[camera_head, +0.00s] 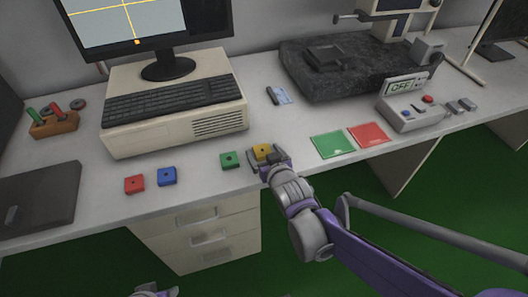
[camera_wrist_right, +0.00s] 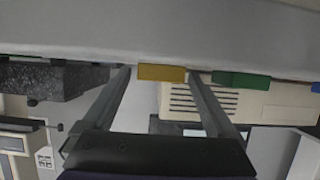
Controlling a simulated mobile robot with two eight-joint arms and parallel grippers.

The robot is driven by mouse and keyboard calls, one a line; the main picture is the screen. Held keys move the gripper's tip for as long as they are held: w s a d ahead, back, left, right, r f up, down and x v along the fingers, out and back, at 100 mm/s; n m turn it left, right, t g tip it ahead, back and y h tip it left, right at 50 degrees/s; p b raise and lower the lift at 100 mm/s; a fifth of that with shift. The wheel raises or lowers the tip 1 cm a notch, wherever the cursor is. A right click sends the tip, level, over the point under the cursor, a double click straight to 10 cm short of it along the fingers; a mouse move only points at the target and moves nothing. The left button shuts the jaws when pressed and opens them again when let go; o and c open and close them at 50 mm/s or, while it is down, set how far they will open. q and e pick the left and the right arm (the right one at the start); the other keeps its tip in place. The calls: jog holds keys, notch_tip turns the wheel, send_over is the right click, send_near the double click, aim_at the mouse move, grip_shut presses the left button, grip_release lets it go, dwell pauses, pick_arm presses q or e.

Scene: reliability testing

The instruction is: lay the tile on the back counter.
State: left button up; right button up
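Small square tiles lie on the long white counter (camera_head: 200,182): a red tile (camera_head: 134,184), a blue tile (camera_head: 167,176), a green tile (camera_head: 229,160) and a yellow tile (camera_head: 262,150). My right gripper (camera_head: 266,158) is at the yellow tile, near the counter's front edge. In the right wrist view, which is upside down, the yellow tile (camera_wrist_right: 162,73) shows between the spread fingers, with a gap at least on the left. The green tile (camera_wrist_right: 240,80) is beside it. Part of my left gripper (camera_head: 154,292) shows at the bottom edge; its fingers are unclear.
A green mat (camera_head: 332,145) and a red mat (camera_head: 369,135) lie right of my right gripper. A control box (camera_head: 412,110) reading OFF is further right. A computer with keyboard (camera_head: 175,95) and a dark stone slab (camera_head: 345,70) stand behind. A wooden rack (camera_head: 53,125) is at left.

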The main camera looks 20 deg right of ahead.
jog(key=shift+r, duration=0.1)
jog(key=shift+s+r, duration=0.2)
jog(key=shift+s, duration=0.05)
jog(key=p+v, duration=0.4)
jog(key=v, duration=0.7)
jog(key=s+d+f+g, duration=0.1)
jog(key=s+f+g, duration=0.3)
jog(key=s, duration=0.5)
jog(key=s+d+f+g, duration=0.1)
jog(key=s+f+g, duration=0.3)
jog(key=s, duration=0.5)
jog(key=shift+d+g, duration=0.2)
jog(key=shift+g, duration=0.3)
